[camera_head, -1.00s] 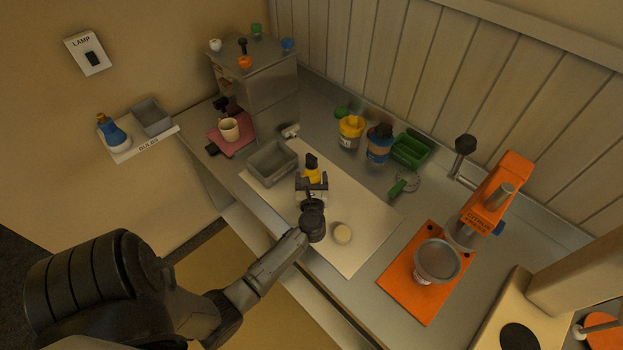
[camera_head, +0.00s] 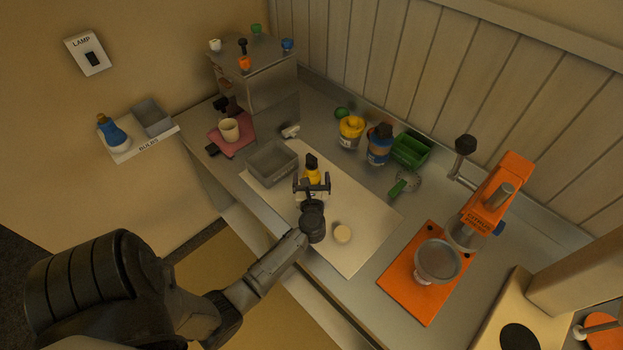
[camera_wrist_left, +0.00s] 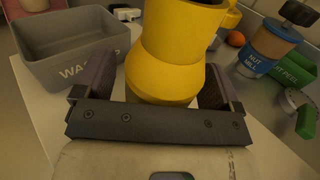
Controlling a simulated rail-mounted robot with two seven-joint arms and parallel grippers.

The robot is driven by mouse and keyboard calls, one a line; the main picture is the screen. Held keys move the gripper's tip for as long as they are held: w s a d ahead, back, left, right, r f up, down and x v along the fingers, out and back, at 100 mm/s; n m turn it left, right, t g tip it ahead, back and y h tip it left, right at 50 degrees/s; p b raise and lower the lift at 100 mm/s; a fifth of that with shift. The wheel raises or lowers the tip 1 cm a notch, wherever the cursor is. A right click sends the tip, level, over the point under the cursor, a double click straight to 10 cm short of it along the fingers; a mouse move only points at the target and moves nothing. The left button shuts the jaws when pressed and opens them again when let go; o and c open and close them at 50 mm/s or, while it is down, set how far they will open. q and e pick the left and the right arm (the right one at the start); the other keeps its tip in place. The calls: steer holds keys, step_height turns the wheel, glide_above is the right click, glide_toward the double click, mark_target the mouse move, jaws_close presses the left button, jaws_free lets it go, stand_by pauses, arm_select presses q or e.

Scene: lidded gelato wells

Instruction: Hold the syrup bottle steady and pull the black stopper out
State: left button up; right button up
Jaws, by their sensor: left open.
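The syrup bottle (camera_head: 313,176), yellow with a black stopper (camera_head: 311,160), stands upright on the pale board (camera_head: 362,222). My left gripper (camera_head: 312,184) is low at its near side, with the jaws spread wide. In the left wrist view the yellow bottle body (camera_wrist_left: 167,72) stands between the two dark fingers of the left gripper (camera_wrist_left: 160,85). A gap shows at the left finger; whether the right finger touches cannot be told. The stopper is outside the wrist view. My right gripper is not in view.
A grey waste bin (camera_head: 262,173) stands just left of the bottle. Behind are a yellow-lidded jar (camera_head: 351,132), the nut mill jar (camera_head: 379,150) and a green tray (camera_head: 411,149). The board's right part is clear.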

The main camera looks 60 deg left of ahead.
arm_select(q)
steer(key=v, duration=1.2)
